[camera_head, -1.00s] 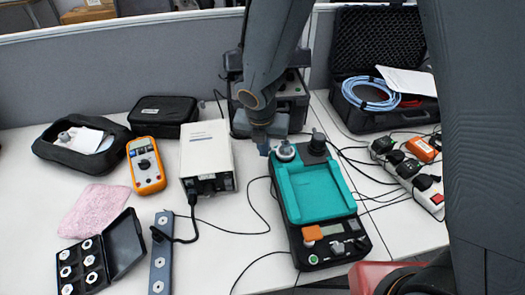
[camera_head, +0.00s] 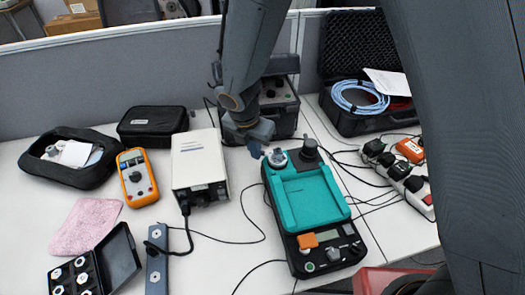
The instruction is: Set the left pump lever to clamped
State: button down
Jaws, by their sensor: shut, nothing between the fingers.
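The teal and black device (camera_head: 340,210) stands right of the middle of the table. At its back edge are a silver round fitting (camera_head: 277,159) on the left and a black knob (camera_head: 309,149) on the right. I cannot make out which part is the left pump lever, or its setting. My gripper (camera_head: 256,152) comes down from above, shut and empty. Its tips are just left of the silver fitting, close to it in the picture. Whether they touch it is too small to tell.
A white box (camera_head: 200,165) with a cable stands left of the device, beside an orange multimeter (camera_head: 137,178). A dark case (camera_head: 280,105) stands behind my gripper. Power strips and cables (camera_head: 395,178) lie to the right.

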jog(key=w+d+m+g+h+p, duration=0.1)
jog(key=w+m, duration=0.5)
jog(key=m, duration=0.6)
jog(key=shift+d+g+h, duration=0.4)
jog(key=shift+d+g, duration=0.3)
jog(key=shift+d, duration=0.4)
jog(key=shift+w+m, duration=0.1)
jog(key=shift+m, duration=0.2)
jog(key=a+r+b, duration=0.2)
jog(key=a+r, duration=0.4)
jog(key=r, duration=0.3)
jog(key=shift+s+a+r+b, duration=0.2)
jog(key=shift+s+r+b, duration=0.1)
jog(key=shift+s+r, duration=0.1)
